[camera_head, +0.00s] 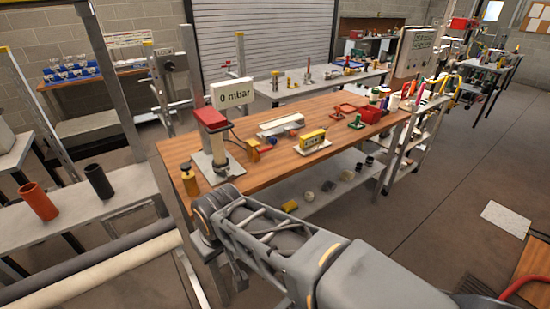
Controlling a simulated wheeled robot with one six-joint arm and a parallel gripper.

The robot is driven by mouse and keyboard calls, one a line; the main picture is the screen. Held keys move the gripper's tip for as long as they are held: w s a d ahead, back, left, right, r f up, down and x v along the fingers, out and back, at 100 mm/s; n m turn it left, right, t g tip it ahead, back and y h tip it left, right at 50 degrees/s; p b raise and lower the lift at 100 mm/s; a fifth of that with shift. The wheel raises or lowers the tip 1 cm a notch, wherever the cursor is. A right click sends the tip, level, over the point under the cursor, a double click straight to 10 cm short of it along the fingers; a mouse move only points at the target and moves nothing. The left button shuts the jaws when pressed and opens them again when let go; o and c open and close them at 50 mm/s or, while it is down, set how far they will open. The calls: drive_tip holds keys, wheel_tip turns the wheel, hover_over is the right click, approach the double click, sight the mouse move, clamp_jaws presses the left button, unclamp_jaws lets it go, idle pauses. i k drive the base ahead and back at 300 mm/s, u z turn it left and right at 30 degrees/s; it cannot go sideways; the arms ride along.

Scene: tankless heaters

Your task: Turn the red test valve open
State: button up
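I cannot single out the red test valve with certainty. A device with a red top (211,118) stands on a pale plate at the left end of the wooden workbench (262,170), beside a sign reading "0 mbar" (232,94). A small yellow part (252,149) with a blue piece sits to its right. Smaller red parts (346,107) lie farther along the bench. My arm reaches from the lower right to the bench's near left edge. My gripper's fingers do not show; only arm links are visible.
A yellow-and-black bottle-like object (189,180) stands at the bench's left corner. A yellow meter-like box (313,139) and a red bin (369,115) stand on the bench. An orange cylinder (38,201) and a black cylinder (98,181) stand on the left table. Floor at right is mostly clear.

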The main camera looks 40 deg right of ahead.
sight(259, 152)
drive_tip(key=z, duration=0.9)
drive_tip(key=i, duration=0.85)
drive_tip(key=z, duration=1.45)
drive_tip(key=k, duration=0.35)
drive_tip(key=u, duration=1.25)
